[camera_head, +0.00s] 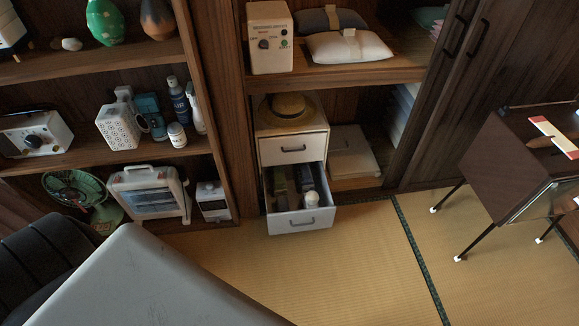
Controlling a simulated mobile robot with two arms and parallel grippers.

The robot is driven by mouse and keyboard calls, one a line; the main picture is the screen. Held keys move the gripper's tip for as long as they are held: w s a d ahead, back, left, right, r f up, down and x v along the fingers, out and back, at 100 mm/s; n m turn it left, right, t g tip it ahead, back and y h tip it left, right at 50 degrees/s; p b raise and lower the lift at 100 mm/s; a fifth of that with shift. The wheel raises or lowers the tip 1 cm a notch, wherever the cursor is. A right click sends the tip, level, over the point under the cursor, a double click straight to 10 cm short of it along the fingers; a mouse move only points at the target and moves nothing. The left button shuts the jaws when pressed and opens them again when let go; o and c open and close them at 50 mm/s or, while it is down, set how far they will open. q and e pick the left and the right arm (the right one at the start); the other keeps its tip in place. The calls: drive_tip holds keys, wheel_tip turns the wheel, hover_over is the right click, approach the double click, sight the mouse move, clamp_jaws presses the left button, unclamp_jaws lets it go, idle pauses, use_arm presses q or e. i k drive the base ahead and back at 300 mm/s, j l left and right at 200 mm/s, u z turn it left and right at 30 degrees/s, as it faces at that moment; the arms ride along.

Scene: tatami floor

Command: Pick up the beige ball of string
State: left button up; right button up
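I cannot make out a ball of string for certain. A small pale beige lump (68,44) lies on the upper left shelf, left of a green vase, but it is too small to tell what it is. An open white drawer (300,221) in the middle holds several items, among them a whitish rounded thing (311,196) near its front; I cannot tell what that is. Neither of my grippers is in view.
The drawer juts from a small white cabinet (293,149) with a straw hat on top. The tatami floor (330,265) between is clear.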

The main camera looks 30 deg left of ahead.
sight(312, 198)
drive_tip(key=u, duration=0.75)
